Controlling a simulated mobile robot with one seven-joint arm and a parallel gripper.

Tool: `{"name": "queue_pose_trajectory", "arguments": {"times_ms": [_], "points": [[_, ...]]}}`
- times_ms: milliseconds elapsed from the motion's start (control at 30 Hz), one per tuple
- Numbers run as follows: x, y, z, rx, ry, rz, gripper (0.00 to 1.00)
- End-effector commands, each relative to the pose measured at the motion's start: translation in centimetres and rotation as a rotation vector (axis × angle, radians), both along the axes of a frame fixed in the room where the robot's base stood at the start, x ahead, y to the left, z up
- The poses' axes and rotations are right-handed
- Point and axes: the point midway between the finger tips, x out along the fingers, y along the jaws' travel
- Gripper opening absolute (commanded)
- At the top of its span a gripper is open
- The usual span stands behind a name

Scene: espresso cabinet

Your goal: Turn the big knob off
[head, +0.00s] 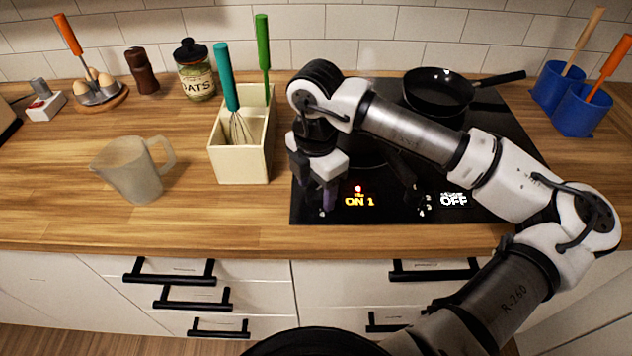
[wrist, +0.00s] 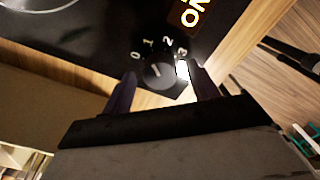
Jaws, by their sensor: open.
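The cooktop's left display (head: 359,201) reads "ON 1" with a red light above it. The right display (head: 453,199) reads "OFF". In the wrist view, a round black knob (wrist: 159,75) with the marks 0, 1, 2 and 3 sits between the fingers of my gripper (wrist: 160,73). The fingers stand apart on either side of it; I cannot tell whether either touches it. In the head view, my gripper (head: 320,192) points down at the cooktop's front left corner and hides this knob. A second control (head: 424,205) shows near the "OFF" display.
A black pan (head: 440,92) stands at the back of the cooktop (head: 400,212). A cream utensil holder (head: 241,164) stands close to the left of my gripper. A translucent jug (head: 135,172) is farther left. Blue cups (head: 580,110) stand at the back right. The front counter strip is clear.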

Motion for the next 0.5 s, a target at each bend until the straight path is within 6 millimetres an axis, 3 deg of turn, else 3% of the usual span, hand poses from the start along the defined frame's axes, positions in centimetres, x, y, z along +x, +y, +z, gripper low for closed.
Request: {"name": "queue_pose_trajectory", "arguments": {"times_ms": [300,500], "points": [[-0.01,0.00,-0.36,0.000,0.000,0.000,0.59],[-0.01,0.01,-0.33,0.000,0.000,0.001,0.34]]}}
